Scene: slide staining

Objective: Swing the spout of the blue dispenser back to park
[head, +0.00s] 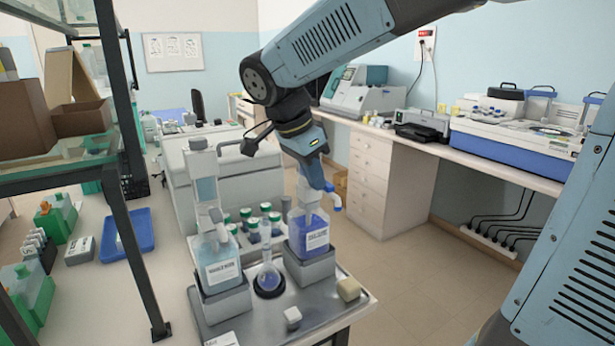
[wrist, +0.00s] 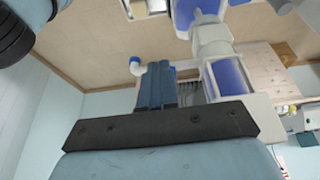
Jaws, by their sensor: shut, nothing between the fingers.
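The blue dispenser (head: 309,236) is a labelled bottle of blue-violet liquid in a grey holder at the right of the metal tray (head: 255,325). Its white spout with a blue tip (head: 334,203) points right in the head view. My gripper (head: 320,184) is shut and empty at the dispenser's top, beside the spout, hiding part of the pump head. In the wrist view, the shut fingers (wrist: 161,68) lie between the spout's blue-tipped end (wrist: 136,66) and the dispenser body (wrist: 228,75). I cannot tell whether the fingers touch the spout.
A second dispenser (head: 220,262) with pale liquid stands at the tray's left. A small flask (head: 268,278) sits between them, with several green-capped bottles (head: 254,228) behind. A white block (head: 292,317) and a yellowish block (head: 349,289) lie in front. Floor right of the tray is clear.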

